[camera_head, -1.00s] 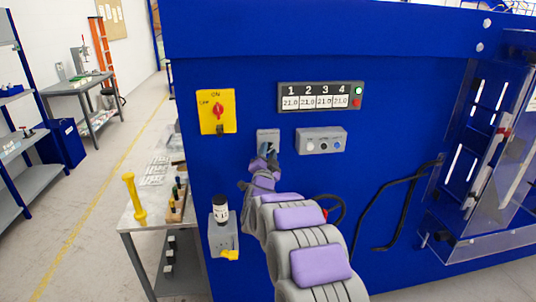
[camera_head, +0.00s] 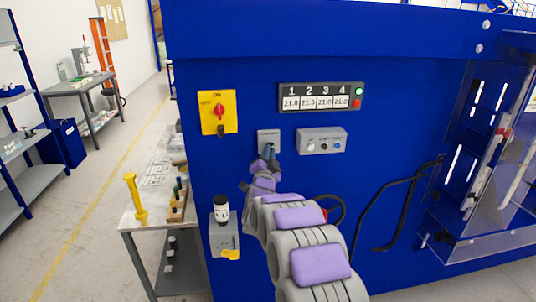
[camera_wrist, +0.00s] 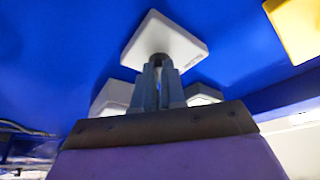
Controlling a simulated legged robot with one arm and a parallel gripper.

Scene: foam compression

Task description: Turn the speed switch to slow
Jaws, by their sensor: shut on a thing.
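In the wrist view my gripper (camera_wrist: 160,72) is shut on the dark knob (camera_wrist: 160,60), one finger on each side. The fingers hide most of the knob, so its setting cannot be read.
Right of the switch is a grey box (camera_head: 321,140) with several buttons. Above are a display (camera_head: 321,96) and a yellow box with a red knob (camera_head: 218,112). A grey box (camera_head: 223,240) with a black-topped knob sits lower left. A black handle bar (camera_head: 400,205) is at right.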

